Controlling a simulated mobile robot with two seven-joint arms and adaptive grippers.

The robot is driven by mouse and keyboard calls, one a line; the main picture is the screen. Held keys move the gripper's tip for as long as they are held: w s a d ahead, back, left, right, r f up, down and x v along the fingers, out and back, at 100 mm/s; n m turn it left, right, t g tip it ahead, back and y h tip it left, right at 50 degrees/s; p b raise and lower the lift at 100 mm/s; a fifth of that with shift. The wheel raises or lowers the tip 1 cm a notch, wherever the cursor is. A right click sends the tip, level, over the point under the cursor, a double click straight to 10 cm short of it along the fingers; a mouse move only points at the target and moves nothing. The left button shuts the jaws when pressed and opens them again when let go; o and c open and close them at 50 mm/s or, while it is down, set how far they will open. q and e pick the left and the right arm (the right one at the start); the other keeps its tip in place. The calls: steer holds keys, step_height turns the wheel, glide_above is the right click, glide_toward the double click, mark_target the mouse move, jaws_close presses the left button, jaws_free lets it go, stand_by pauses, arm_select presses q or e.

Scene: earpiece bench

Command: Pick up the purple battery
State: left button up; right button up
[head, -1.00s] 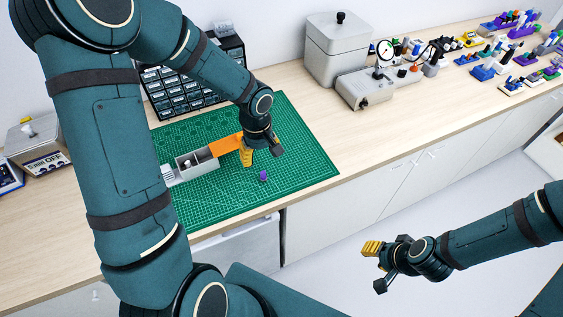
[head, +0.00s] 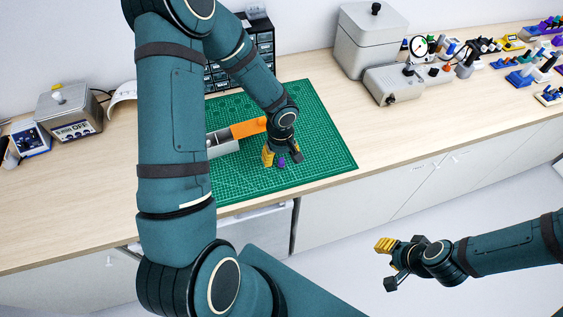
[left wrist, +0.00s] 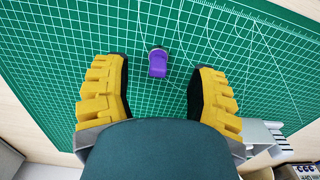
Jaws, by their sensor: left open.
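The purple battery (head: 282,162) is a small purple piece on the green cutting mat (head: 325,150). In the left wrist view the battery (left wrist: 158,63) lies on the mat ahead of and between the two yellow fingers, with a grey end at its top. My left gripper (head: 280,158) is open above the mat, right at the battery in the head view and partly around it there. In the left wrist view the left gripper (left wrist: 160,85) has its fingers apart with nothing between them touching. My right gripper (head: 388,262) hangs empty in front of the bench; its opening is unclear.
A grey tray (head: 222,146) and an orange piece (head: 248,129) lie just left of my left gripper. A drawer cabinet (head: 222,78) stands behind the mat. A grey box (head: 370,45) and gauge device (head: 395,85) stand right. The mat's right part is clear.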

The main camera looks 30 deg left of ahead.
mark_target(281, 158)
arm_select(q)
steer(key=shift+w+f, duration=0.15)
steer(key=shift+f, duration=1.6)
steer(key=c, duration=0.9)
